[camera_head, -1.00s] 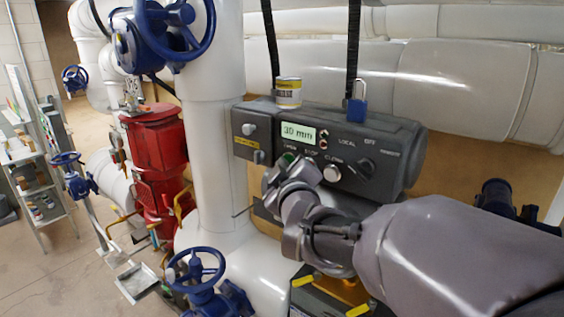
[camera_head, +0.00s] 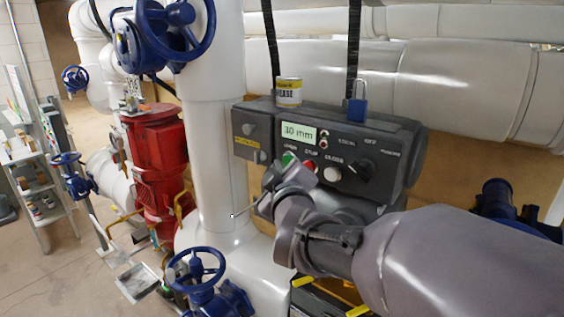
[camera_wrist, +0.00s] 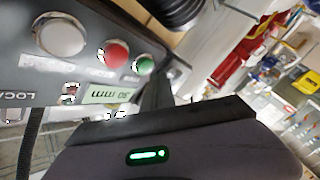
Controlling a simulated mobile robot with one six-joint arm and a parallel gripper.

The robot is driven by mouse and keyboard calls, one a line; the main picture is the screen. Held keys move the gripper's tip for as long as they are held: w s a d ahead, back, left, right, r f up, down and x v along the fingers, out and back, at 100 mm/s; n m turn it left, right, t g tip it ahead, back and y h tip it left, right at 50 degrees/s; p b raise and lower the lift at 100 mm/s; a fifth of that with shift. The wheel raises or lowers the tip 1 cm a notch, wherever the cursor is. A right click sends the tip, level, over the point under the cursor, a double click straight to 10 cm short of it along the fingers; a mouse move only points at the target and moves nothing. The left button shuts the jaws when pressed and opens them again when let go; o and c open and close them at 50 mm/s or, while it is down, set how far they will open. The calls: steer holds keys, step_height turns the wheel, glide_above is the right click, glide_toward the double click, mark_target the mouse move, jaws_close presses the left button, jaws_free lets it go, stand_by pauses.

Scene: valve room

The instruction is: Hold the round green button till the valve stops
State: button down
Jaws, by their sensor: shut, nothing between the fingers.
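The round green button (camera_head: 288,158) is on the dark control box, left of a red button (camera_head: 310,165) and a white button (camera_head: 332,174). In the wrist view, the green button (camera_wrist: 145,65) lies at the end of the row. My gripper (camera_head: 272,180) is shut and empty, just below and in front of the green button. In the wrist view its dark fingers (camera_wrist: 157,80) point toward the panel beside that button. I cannot tell whether they touch it. The display (camera_head: 298,133) reads 30 mm.
A black selector knob (camera_head: 361,170) is right of the buttons. A yellow-and-white can (camera_head: 289,91) and a blue padlock (camera_head: 356,110) are on top of the box. A white vertical pipe (camera_head: 214,130) stands left. A blue handwheel (camera_head: 196,270) is below left.

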steer(key=s+a, duration=0.1)
steer(key=s, duration=0.1)
steer(key=s+a+p, duration=0.1)
steer(key=s+a, duration=0.1)
stand_by(0.4)
steer(key=shift+f, duration=0.1)
steer(key=s+d+f+m+g+b, duration=0.3)
steer(key=s+d+f+m+b, duration=0.1)
steer(key=s+f, duration=0.5)
steer(key=s+d+f+m+g+b, duration=0.4)
steer(key=s+f+m+b, duration=0.2)
steer(key=s+f+b, duration=0.2)
steer(key=s+d+f+m+g+b, duration=0.4)
steer(key=s+f, duration=0.7)
steer(key=f, duration=0.3)
steer(key=shift+s+d+f+m+b, duration=0.35)
steer(key=shift+d+m+b, duration=0.1)
steer(key=shift+m+b, duration=0.55)
